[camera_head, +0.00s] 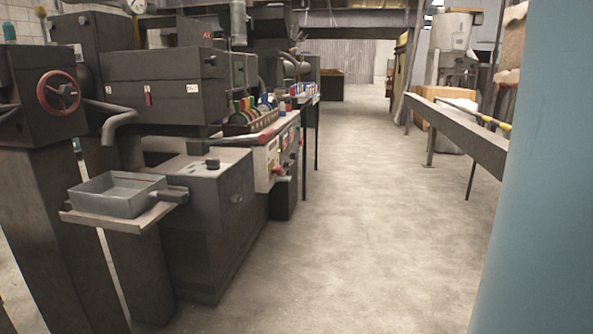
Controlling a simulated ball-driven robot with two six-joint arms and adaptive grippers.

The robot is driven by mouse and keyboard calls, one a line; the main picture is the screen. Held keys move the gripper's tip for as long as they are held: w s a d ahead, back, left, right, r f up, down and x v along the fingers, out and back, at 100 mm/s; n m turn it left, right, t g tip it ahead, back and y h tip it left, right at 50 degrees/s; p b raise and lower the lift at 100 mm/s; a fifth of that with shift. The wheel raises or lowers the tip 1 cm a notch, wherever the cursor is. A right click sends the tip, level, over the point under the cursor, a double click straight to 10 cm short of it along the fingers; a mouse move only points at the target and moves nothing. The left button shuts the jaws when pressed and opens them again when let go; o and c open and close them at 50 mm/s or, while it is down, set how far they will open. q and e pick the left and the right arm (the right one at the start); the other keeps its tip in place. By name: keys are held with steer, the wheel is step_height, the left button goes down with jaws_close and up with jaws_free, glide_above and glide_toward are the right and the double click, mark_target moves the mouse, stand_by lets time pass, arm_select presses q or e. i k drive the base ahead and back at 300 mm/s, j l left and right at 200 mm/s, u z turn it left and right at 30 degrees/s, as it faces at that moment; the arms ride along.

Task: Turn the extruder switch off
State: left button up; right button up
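A dark grey machine (165,80), which looks like the extruder, stands along the left side. A pale control panel (262,170) with small red and yellow parts is on its side facing the aisle. A small black knob (212,164) sits on top of the grey box in front. I cannot tell which of these parts is the extruder switch, or its position. Neither of my grippers is in view.
A grey tray (110,208) on a ledge juts out at the front left. A red handwheel (59,92) is on the far-left unit. A long grey rail (455,128) runs along the right. A blue surface (545,190) blocks the right edge. The concrete aisle (350,200) is clear.

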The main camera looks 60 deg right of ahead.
mark_target(278, 169)
steer(key=z, duration=1.8)
steer(key=i+u, duration=0.1)
steer(key=i, duration=0.15)
